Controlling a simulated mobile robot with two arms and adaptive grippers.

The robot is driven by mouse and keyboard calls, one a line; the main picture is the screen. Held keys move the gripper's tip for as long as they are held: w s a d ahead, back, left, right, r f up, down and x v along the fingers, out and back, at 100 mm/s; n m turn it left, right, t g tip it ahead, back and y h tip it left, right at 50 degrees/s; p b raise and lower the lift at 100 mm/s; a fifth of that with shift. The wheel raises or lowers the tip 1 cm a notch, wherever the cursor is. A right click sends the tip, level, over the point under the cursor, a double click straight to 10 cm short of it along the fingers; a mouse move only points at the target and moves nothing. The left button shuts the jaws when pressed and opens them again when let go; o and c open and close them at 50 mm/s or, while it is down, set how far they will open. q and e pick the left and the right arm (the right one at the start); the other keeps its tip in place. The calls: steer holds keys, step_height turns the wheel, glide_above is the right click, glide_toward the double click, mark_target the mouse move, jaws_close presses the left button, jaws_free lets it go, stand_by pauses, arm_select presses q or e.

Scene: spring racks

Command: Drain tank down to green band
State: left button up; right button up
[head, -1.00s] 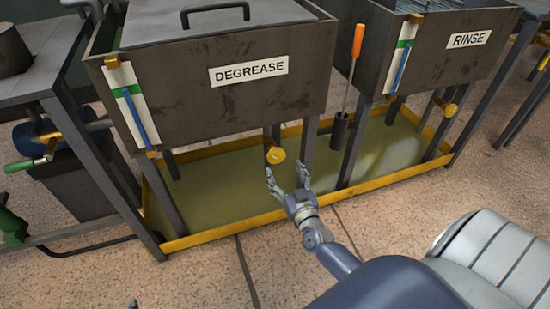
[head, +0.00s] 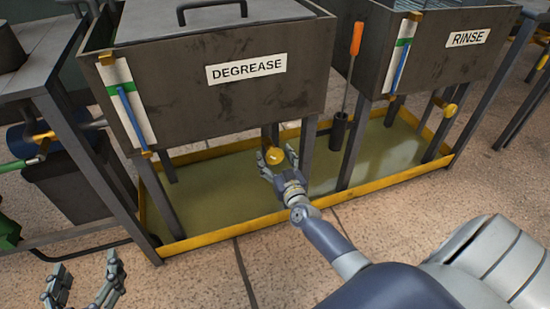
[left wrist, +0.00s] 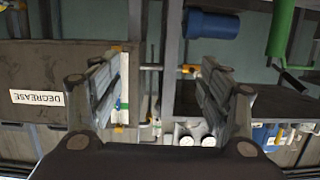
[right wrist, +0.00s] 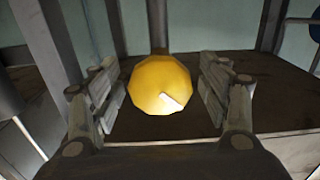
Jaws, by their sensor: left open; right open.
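The dark tank labelled DEGREASE (head: 220,95) stands on legs at the middle left. Its sight gauge (head: 128,105) has a blue column reaching up to about the lower edge of a green band (head: 124,89). A yellow round valve knob (head: 274,155) sits on a pipe under the tank. My right gripper (head: 278,160) is open around the knob, and in the right wrist view the knob (right wrist: 160,84) lies between the fingers, with a pale mark on its face; contact cannot be told. My left gripper (head: 84,285) is open and empty at the lower left.
A RINSE tank (head: 430,50) with its own gauge and yellow knob (head: 446,107) stands to the right. An orange-handled tool (head: 355,40) stands in a holder between the tanks. A yellow-rimmed drip tray (head: 205,248) lies below. Tank legs flank the knob.

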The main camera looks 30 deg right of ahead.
steer(key=c, duration=1.1)
steer(key=shift+o, duration=0.2)
steer(key=shift+m, duration=0.4)
steer(key=m, duration=0.3)
steer(key=shift+m, duration=0.8)
steer(key=m, duration=0.2)
steer(key=shift+a+r+m, duration=0.1)
steer(key=shift+m, duration=0.3)
arm_select(q)
steer(key=shift+s+a+f, duration=0.15)
steer(key=shift+f, duration=0.2)
arm_select(e)
steer(key=shift+m, duration=0.5)
arm_select(q)
steer(key=shift+r, duration=0.15)
